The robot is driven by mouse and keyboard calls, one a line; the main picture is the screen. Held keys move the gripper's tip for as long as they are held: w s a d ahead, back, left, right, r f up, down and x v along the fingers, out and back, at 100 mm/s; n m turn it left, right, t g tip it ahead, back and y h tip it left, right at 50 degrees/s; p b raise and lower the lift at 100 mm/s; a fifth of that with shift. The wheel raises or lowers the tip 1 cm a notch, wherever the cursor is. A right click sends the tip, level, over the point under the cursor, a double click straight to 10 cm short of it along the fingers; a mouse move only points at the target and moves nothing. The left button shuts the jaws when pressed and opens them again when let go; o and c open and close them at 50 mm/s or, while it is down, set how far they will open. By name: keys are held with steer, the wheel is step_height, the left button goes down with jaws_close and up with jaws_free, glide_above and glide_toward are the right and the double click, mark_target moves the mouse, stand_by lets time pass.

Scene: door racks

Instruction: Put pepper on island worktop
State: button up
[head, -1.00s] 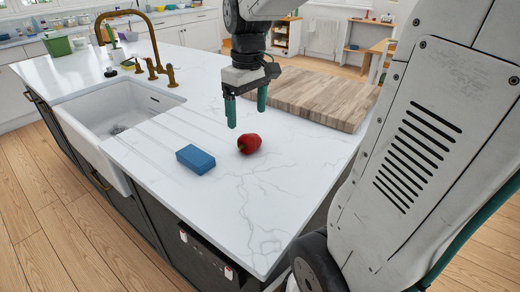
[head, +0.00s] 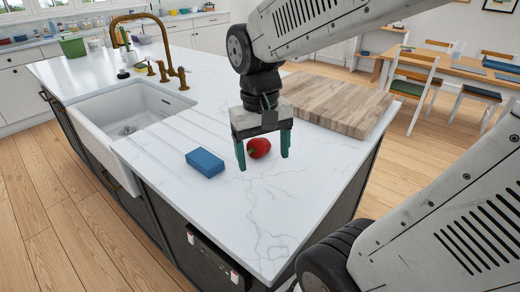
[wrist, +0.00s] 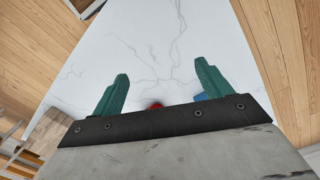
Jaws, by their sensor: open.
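The red pepper (head: 259,147) lies on the white marble island worktop (head: 240,215), right of the blue sponge. My gripper (head: 263,162) is open and empty, with its green fingers pointing down. In the head view the pepper shows between the two fingers, behind them; I cannot tell how far behind. In the wrist view my gripper (wrist: 160,85) has its fingers wide apart. Only a small red edge of the pepper (wrist: 156,105) shows there above the dark gripper bar, and the rest is hidden.
The blue sponge (head: 205,162) lies left of the pepper. A wooden cutting board (head: 335,103) lies behind my gripper to the right. A white sink (head: 135,115) with a brass faucet (head: 150,45) is at the left. The front worktop is clear.

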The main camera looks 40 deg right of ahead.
mark_target(257, 140)
steer(key=w+d+f+m, duration=0.1)
steer(key=w+d+m, duration=0.2)
steer(key=w, duration=0.2)
steer(key=w+d+f+m, duration=0.1)
steer(key=w+d+m, duration=0.2)
steer(key=w+m, duration=0.1)
steer(key=w+d+f+m+t+h, duration=0.1)
steer(key=w+d+m, duration=0.3)
steer(key=w, duration=0.3)
steer(key=shift+d+f, duration=0.1)
steer(key=shift+f, duration=0.2)
steer(key=shift+w+m, duration=0.1)
steer(key=shift+m, duration=0.4)
steer(key=shift+f, duration=0.25)
steer(key=f, duration=0.7)
steer(key=shift+s+d+f, duration=0.15)
steer(key=shift+s+d, duration=0.2)
steer(key=c, duration=1.1)
